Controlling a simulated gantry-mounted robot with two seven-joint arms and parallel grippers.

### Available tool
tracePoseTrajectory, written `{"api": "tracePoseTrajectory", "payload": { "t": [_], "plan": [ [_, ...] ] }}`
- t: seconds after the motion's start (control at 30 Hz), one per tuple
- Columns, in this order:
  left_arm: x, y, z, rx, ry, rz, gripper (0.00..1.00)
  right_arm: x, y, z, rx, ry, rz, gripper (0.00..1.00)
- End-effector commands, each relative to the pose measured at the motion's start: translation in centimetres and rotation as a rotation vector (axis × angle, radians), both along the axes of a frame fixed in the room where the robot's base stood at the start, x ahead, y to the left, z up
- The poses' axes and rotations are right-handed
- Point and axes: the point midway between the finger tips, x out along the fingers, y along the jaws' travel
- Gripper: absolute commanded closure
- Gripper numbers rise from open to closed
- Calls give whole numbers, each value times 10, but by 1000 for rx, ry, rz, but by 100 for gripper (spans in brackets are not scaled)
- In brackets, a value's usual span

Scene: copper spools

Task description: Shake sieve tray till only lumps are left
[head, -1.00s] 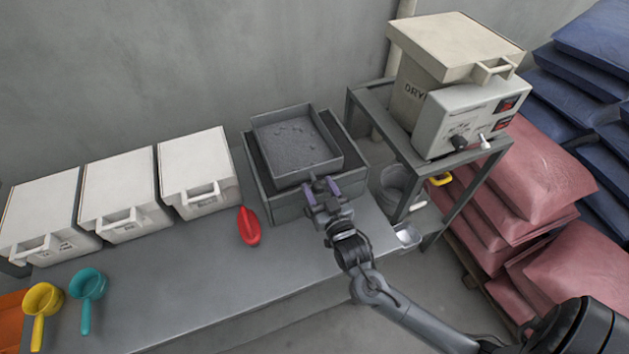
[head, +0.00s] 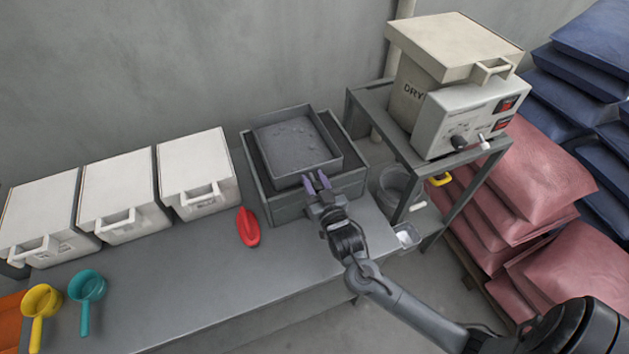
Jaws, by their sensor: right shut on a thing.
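The square grey sieve tray (head: 277,180) sits over a larger dark grey open box (head: 290,212) on the bench. A few small lumps (head: 290,134) show towards the back of its grey floor; I cannot tell how much fine powder lies around them. My right gripper (head: 317,184) is at the front side of the tray, its purple fingers shut on the sieve tray. The exact place of the grip is partly hidden by the fingers. My left gripper is not in view.
Several white lidded bins (head: 197,165) line the bench's back left. A red scoop (head: 248,227) lies left of the box. Teal (head: 87,288) and yellow (head: 40,301) scoops lie front left. A dryer (head: 455,85) stands on a frame at right, close to the box.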

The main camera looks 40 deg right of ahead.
Motion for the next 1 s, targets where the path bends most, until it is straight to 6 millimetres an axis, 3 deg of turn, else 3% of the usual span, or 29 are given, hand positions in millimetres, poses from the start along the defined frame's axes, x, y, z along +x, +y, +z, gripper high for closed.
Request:
{"api": "tracePoseTrajectory", "payload": {
  "t": [0.27,0.53,0.8,0.83,0.97,1.0],
  "plan": [
    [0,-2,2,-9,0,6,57,-1,-4,1,-1,0,-1,100],
    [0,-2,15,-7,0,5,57,-13,-40,1,-2,3,-2,100],
    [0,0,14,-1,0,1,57,-13,-40,1,-1,-2,0,100],
    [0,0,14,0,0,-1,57,-13,-40,1,0,-2,0,62],
    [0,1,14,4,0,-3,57,-13,-40,0,0,-1,0,42],
    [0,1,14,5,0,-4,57,-13,-40,0,0,-1,0,42]
  ]
}}
